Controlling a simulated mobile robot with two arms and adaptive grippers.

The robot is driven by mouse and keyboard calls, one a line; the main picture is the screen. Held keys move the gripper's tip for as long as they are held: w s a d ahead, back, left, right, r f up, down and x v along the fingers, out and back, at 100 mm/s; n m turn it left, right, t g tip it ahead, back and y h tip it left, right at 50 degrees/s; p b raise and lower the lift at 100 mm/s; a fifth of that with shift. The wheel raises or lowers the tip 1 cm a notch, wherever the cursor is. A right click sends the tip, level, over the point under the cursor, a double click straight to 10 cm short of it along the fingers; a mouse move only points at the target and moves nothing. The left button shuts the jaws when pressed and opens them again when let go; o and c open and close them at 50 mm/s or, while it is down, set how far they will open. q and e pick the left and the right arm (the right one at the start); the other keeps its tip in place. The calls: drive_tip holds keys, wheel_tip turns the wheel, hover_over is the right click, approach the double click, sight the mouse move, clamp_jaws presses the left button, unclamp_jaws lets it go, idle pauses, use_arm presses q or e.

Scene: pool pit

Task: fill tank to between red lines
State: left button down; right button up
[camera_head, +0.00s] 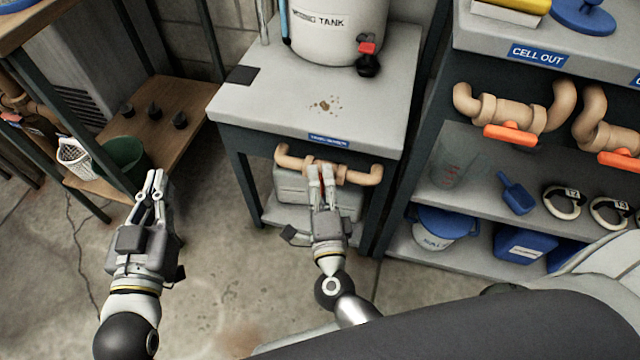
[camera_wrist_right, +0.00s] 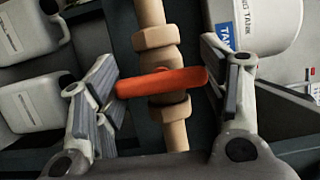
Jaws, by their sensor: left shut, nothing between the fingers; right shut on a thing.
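The white tank (camera_head: 335,30) stands on a grey-topped stand, its top cut off by the frame. A blue tube (camera_head: 284,20) runs up its left side; I see no red lines. Below the stand's top runs a tan pipe (camera_head: 362,176) with a valve. Its orange-red handle (camera_wrist_right: 160,83) lies across the pipe in the right wrist view. My right gripper (camera_head: 320,168) is shut on this handle, a finger at each end; it mostly hides the handle in the head view. My left gripper (camera_head: 155,180) is shut and empty, above the floor at the left.
A tap with a red handle (camera_head: 367,48) sits low on the tank. Right, a shelf unit (camera_head: 480,135) carries more tan pipes with orange handles. A wooden shelf (camera_head: 160,118) with a green bucket (camera_head: 122,160) stands left. The floor between is clear.

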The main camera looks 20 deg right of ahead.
drive_tip(key=o, duration=1)
drive_tip(key=shift+o, duration=0.2)
drive_tip(key=v, duration=1.2)
